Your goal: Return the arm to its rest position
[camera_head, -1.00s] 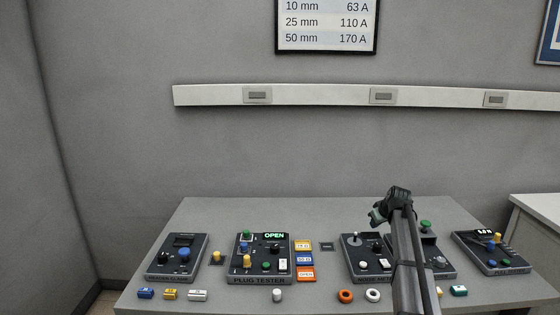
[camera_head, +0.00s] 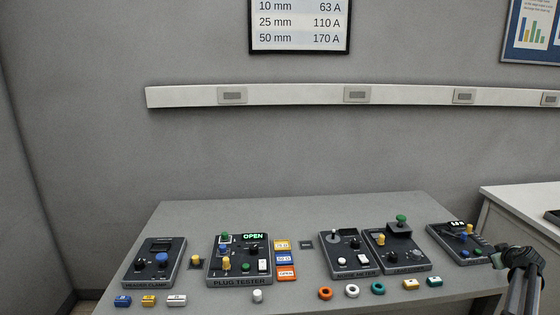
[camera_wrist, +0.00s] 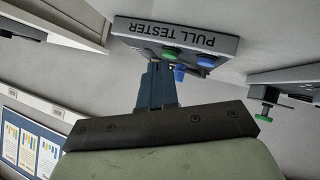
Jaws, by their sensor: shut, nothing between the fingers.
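My gripper (camera_head: 497,257) is at the right end of the table in the head view, in front of the rightmost device. It is empty, and its shut fingers (camera_wrist: 158,82) point toward the pull tester (camera_wrist: 180,40) in the wrist view. That device carries green and blue knobs. My arm comes up from the lower right corner of the head view, and most of it is outside the picture.
The grey table (camera_head: 190,222) holds the plug tester (camera_head: 240,282) reading OPEN, a clamp device (camera_head: 155,262) and other boxes (camera_head: 345,255). Small blocks and rings (camera_head: 325,293) line its front edge. A white counter (camera_head: 520,205) stands at right.

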